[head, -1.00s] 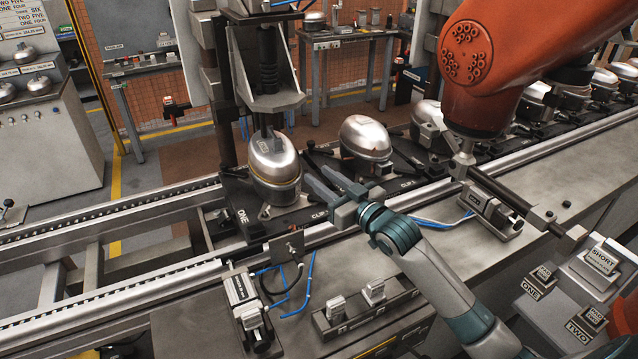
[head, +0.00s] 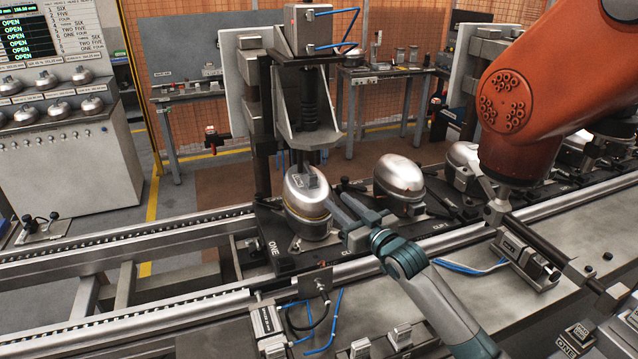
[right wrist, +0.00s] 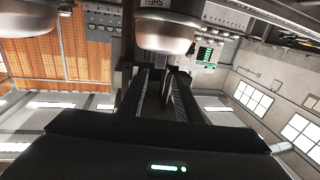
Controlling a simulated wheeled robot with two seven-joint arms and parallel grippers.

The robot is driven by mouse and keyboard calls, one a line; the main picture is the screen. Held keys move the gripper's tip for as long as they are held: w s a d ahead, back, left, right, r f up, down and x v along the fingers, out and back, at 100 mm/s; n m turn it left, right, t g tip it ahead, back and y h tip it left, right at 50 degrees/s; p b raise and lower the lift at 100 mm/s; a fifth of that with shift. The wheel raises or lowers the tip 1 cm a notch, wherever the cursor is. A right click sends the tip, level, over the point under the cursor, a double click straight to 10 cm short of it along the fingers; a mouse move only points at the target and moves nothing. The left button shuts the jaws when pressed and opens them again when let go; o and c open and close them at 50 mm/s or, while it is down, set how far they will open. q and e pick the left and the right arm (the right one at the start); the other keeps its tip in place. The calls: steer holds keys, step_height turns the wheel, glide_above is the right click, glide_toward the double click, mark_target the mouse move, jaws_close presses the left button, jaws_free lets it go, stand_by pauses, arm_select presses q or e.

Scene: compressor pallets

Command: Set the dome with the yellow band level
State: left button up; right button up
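The dome with the yellow band (head: 308,196) is a shiny metal shell on the pallet marked ONE (head: 266,262), below the vertical press column. It looks tilted: its band slants in the head view. My right gripper (head: 337,207) is at the dome's right side, its two fingers apart and pointing at the dome's lower part. Whether a fingertip touches the dome cannot be told. My left gripper is not in view.
A second dome (head: 400,180) sits just right of my gripper on its own pallet. The press (head: 313,110) stands over the banded dome. A conveyor rail (head: 120,318) and a small sensor bracket (head: 314,284) lie in front. An orange robot arm (head: 540,80) hangs at right.

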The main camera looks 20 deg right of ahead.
mark_target(313, 176)
steer(key=p+x, duration=0.1)
steer(key=x, duration=0.8)
steer(key=shift+w+p, duration=0.15)
steer(key=shift+p, duration=0.25)
steer(key=shift+x, duration=0.9)
jaws_close()
steer(key=shift+r+p, duration=0.2)
steer(key=shift+p, duration=0.2)
steer(key=shift+w+r, duration=0.1)
steer(key=shift+r, duration=0.25)
steer(key=shift+r, duration=0.15)
stand_by(0.6)
steer(key=shift+s+m+g+h+p, duration=0.35)
steer(key=shift+m+h+p, duration=0.35)
steer(key=shift+p, duration=2)
